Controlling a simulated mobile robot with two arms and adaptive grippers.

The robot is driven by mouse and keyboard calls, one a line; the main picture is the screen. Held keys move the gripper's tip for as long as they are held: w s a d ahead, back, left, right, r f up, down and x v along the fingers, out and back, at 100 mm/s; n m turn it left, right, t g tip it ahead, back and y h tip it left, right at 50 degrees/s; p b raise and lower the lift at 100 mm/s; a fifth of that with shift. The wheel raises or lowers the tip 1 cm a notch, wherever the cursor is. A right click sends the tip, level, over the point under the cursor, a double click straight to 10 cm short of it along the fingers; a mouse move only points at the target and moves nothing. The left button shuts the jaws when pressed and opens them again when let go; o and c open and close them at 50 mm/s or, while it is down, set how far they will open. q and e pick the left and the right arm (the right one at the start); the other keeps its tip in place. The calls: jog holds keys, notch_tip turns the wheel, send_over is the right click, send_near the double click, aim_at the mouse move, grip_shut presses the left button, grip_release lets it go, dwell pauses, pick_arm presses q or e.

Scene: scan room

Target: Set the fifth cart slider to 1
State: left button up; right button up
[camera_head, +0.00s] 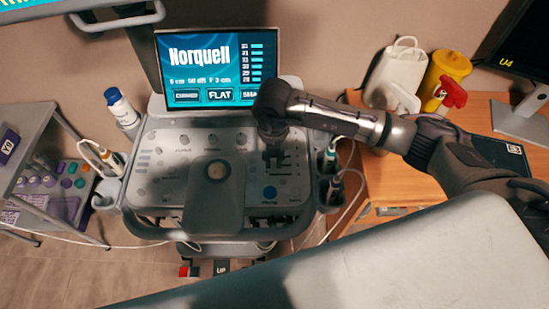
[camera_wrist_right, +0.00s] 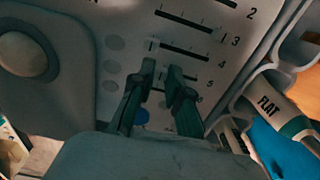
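The cart's console (camera_head: 165,200) has a bank of numbered sliders (camera_head: 290,160) on its right side, partly hidden by my right gripper (camera_head: 273,158). In the right wrist view, the third slider (camera_wrist_right: 190,24) has its knob near the right end, and the fourth slider (camera_wrist_right: 185,51) has its knob near the left end. My right gripper (camera_wrist_right: 160,68) points down at the panel, its fingertips a narrow gap apart at the left part of the fifth slider (camera_wrist_right: 192,80). Whether they touch its knob is unclear. My left gripper is not in view.
A screen (camera_head: 217,65) reading Norquell stands behind the console. Probes and bottles sit in holders at the console's sides, including a bottle labelled FLAT (camera_wrist_right: 280,115). A wooden desk (camera_head: 385,180) stands right, a grey shelf cart (camera_head: 30,110) left. A large grey surface (camera_head: 400,260) fills the bottom right.

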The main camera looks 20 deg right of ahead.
aim_at(275, 162)
jog(key=shift+o, duration=1.4)
jog(key=shift+d, duration=0.15)
jog(key=shift+o, duration=0.5)
jog(key=shift+s, duration=0.1)
jog(key=shift+r, duration=0.3)
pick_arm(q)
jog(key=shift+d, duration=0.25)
pick_arm(e)
notch_tip(275, 162, up, 11)
jog(key=shift+r, duration=0.2)
